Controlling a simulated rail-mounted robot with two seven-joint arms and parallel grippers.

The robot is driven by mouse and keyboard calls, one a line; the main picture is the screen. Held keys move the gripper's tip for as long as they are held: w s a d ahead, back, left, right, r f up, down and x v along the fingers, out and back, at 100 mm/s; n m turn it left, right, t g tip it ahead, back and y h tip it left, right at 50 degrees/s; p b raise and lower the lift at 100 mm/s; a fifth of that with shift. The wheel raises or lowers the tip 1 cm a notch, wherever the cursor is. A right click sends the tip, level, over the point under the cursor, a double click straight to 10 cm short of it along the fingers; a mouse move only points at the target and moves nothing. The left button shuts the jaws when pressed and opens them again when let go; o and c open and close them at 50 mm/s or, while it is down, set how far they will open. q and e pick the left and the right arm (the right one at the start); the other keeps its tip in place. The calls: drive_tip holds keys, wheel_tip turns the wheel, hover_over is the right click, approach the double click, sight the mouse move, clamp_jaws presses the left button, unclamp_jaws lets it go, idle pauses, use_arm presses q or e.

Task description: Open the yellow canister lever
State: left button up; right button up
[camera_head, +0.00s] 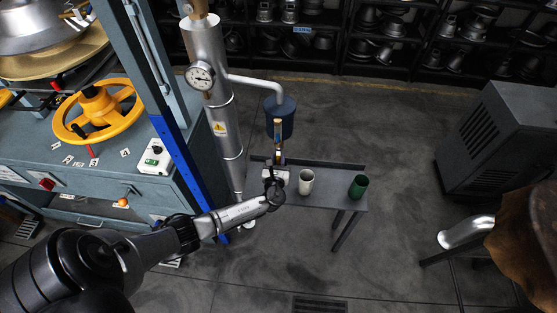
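My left arm reaches in from the lower left. Its gripper (278,152) is over the small side table, in front of a dark blue container (287,110) under a bent pipe. A narrow yellow-orange piece (278,127) shows at the gripper's far end against the container. I cannot tell whether it is the lever, or whether the gripper touches it. The fingers are too small to show as open or shut. No separate yellow canister shows clearly. A white cup-like canister (306,182) and a green one (358,187) stand on the table (328,200). My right gripper is not in view.
A metal column (207,50) with a gauge (200,77) stands left of the table. The press bench with a yellow handwheel (98,110) is further left. A grey cabinet (500,140) stands right. Open floor lies between table and cabinet.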

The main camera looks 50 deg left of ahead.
use_arm(q)
drive_tip(key=o, duration=0.3)
drive_tip(key=shift+o, duration=0.3)
drive_tip(key=p+v, duration=0.1)
drive_tip(key=v, duration=1.3)
drive_tip(key=shift+w+r, duration=0.1)
